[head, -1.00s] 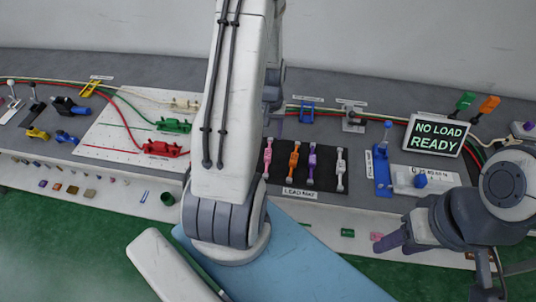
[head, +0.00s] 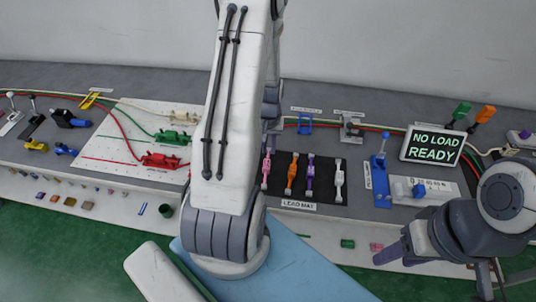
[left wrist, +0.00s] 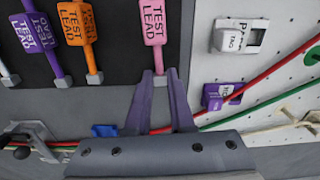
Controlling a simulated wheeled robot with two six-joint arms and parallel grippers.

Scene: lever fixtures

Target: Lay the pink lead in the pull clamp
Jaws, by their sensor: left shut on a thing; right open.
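The pink lead (head: 266,168) is at the left end of the black lead mat (head: 322,197), partly behind my left arm. In the left wrist view the pink lead (left wrist: 153,22) reads TEST LEAD and its grey end lies between the fingertips of my left gripper (left wrist: 160,82), which is shut on it. In the head view my left arm hides that gripper. My right gripper (head: 386,254) is open and empty at the front right. Behind the mat stand a blue frame (head: 305,124) and a grey fixture (head: 352,129); their labels are too small to read, so I cannot tell which is the pull clamp.
Orange (head: 292,174), purple (head: 310,177) and white (head: 339,181) leads lie beside the pink one. A blue lever fixture (head: 381,172) stands right of the mat. A screen (head: 433,146) reads NO LOAD READY. Red (head: 160,160) and green (head: 174,137) clamps sit on the left board.

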